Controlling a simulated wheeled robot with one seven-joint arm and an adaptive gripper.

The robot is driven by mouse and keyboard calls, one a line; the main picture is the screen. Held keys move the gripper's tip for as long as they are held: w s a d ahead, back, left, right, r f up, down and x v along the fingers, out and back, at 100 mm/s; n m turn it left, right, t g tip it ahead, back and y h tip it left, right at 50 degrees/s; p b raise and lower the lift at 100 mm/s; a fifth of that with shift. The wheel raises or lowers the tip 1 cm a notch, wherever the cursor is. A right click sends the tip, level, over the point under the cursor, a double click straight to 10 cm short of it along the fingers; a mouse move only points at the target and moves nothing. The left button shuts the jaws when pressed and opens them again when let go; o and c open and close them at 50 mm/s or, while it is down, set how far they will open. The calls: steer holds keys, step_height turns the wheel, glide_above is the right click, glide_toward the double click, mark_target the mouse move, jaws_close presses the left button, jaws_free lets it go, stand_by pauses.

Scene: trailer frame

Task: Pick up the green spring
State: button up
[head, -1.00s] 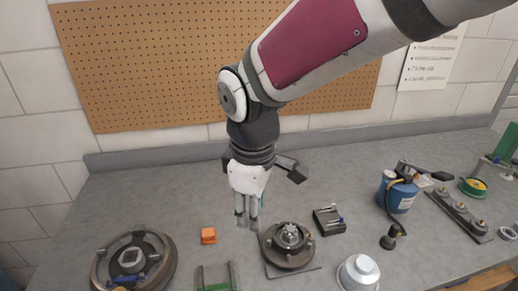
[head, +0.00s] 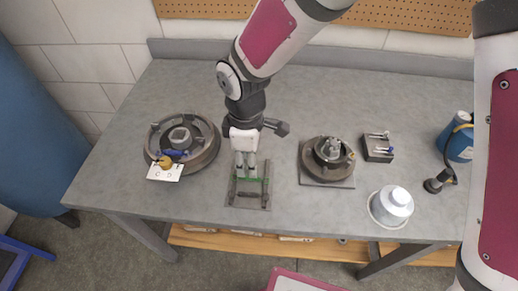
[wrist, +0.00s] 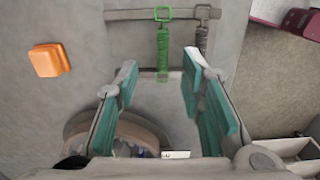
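The green spring (wrist: 163,48) is stretched along a grey metal frame in the wrist view, its upper loop hooked at a crossbar (wrist: 120,14). A darker grey spring (wrist: 202,38) runs beside it. In the head view the green spring (head: 255,180) shows as a thin green strip in the frame (head: 233,200), just below my gripper (head: 245,172). My gripper (wrist: 161,62) is open in the wrist view, its two teal-padded fingers apart and empty. The spring's lower end appears between the fingertips in that picture; I cannot tell the height gap.
An orange block (wrist: 48,60) lies left of the frame in the wrist view. A large round drum (head: 208,150) stands left of the frame. A hub on a plate (head: 327,178), a black block (head: 378,150), a white cup (head: 392,205) and a blue canister (head: 457,145) stand right.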

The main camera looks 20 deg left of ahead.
steer(key=shift+s+f+p, duration=0.2)
steer(key=shift+f+p, duration=0.1)
steer(key=shift+f, duration=2.45)
jaws_close()
